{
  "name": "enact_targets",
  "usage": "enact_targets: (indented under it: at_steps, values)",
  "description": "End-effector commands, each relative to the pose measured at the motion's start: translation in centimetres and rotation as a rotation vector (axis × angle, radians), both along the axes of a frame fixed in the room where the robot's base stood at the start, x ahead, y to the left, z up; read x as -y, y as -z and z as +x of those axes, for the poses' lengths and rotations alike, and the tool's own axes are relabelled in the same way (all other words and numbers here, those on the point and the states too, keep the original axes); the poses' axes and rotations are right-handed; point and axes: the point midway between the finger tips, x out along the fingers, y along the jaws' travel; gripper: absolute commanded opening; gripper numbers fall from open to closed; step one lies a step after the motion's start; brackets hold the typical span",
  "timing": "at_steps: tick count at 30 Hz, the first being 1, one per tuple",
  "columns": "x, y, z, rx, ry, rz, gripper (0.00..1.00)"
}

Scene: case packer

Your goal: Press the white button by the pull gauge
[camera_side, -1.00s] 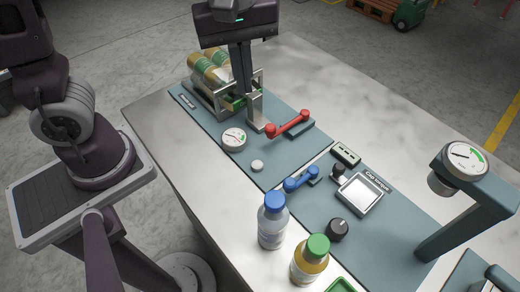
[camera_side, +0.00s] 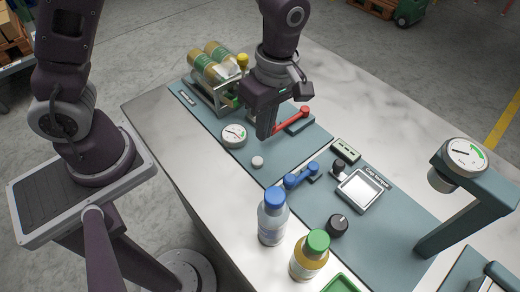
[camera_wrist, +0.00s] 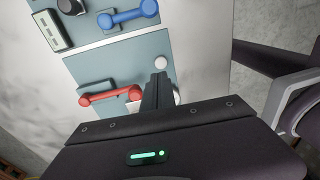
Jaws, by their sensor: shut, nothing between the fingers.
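The white button (camera_side: 257,162) is a small round knob on the blue-grey panel. The pull gauge (camera_side: 234,135) is a round white dial just behind and left of it in the side view. My gripper (camera_side: 264,136) is shut and empty, pointing down, and shows above the panel just behind the button. In the wrist view the button (camera_wrist: 159,63) shows just beyond the tips of my gripper (camera_wrist: 159,76). The gauge is mostly hidden behind my fingers there. I see a gap between fingertips and button in the side view.
The red handle (camera_side: 291,121) lies close to the right of my gripper, partly hidden. A blue handle (camera_side: 301,178) is right of the button. A rack of bottles (camera_side: 215,64) stands behind. A blue-capped bottle (camera_side: 272,219) and a green-capped bottle (camera_side: 310,258) stand in front.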

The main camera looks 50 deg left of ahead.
Motion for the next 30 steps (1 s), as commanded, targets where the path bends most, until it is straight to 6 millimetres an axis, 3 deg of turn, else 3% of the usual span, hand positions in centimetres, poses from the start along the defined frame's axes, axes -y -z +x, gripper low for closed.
enact_targets:
  at_steps: [6,12,26,30]
  values:
    - [-0.3,4.7,-0.6,-0.005,-0.001,0.001,0.0]
    - [-0.4,7.3,-0.8,-0.001,0.0,0.001,0.0]
    - [-0.4,8.0,-0.8,0.0,0.0,0.0,0.0]
    - [-0.5,9.4,-1.0,-0.004,0.0,0.001,0.0]
